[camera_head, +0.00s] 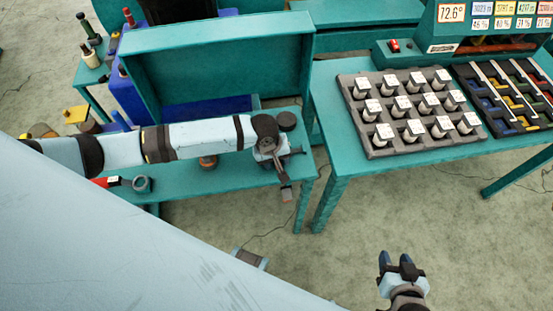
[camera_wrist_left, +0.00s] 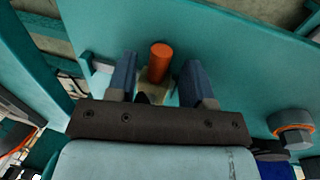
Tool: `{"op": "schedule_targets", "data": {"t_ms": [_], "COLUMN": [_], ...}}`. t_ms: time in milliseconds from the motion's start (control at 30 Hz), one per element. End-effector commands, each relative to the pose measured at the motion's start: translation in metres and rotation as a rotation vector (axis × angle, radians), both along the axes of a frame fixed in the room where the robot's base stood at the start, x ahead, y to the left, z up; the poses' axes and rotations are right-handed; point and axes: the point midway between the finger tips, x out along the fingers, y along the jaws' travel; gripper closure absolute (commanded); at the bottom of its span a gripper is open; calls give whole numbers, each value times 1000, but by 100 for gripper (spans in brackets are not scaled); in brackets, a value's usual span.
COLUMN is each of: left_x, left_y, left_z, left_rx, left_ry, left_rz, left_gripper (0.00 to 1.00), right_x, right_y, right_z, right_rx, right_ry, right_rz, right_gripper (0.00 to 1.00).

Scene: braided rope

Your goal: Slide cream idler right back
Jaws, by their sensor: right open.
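In the left wrist view, my left gripper (camera_wrist_left: 159,75) has its two blue-grey fingers apart. An upright orange cylinder (camera_wrist_left: 159,62) shows between them, with gaps on both sides. A small cream block (camera_wrist_left: 154,94) shows at its lower end, partly hidden by the gripper body; I cannot tell if it is the cream idler. In the head view, my left gripper (camera_head: 277,160) is at the right end of the teal bench, its fingers hard to make out. My right gripper (camera_head: 398,262) is open and empty over the floor at the lower right.
A teal panel (camera_head: 220,60) stands behind my left arm. A dark knob with an orange ring (camera_wrist_left: 292,128) is right of my left gripper.

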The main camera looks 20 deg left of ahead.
Motion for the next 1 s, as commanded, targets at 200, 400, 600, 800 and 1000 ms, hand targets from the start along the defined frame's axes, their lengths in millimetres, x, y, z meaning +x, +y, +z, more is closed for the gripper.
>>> {"op": "schedule_targets", "data": {"t_ms": [200,400,600,800,1000], "left_x": [-3,-4,-9,-13,-16], "left_y": [-2,0,7,15,20], "left_z": [-1,13,55,98,126], "left_rx": [-2,-4,-3,-3,-1], "left_ry": [4,5,3,2,4], "left_rz": [-2,-3,-4,-3,-2], "left_gripper": [54,54,54,54,54], "right_x": [1,1,0,-2,-3], "right_y": [3,2,2,0,-1], "right_z": [4,6,10,9,11], "right_rx": [5,4,0,-7,-11], "right_ry": [-6,-6,-12,-6,-8], "right_rz": [2,3,4,5,7], "right_gripper": [56,56,56,56,56]}}
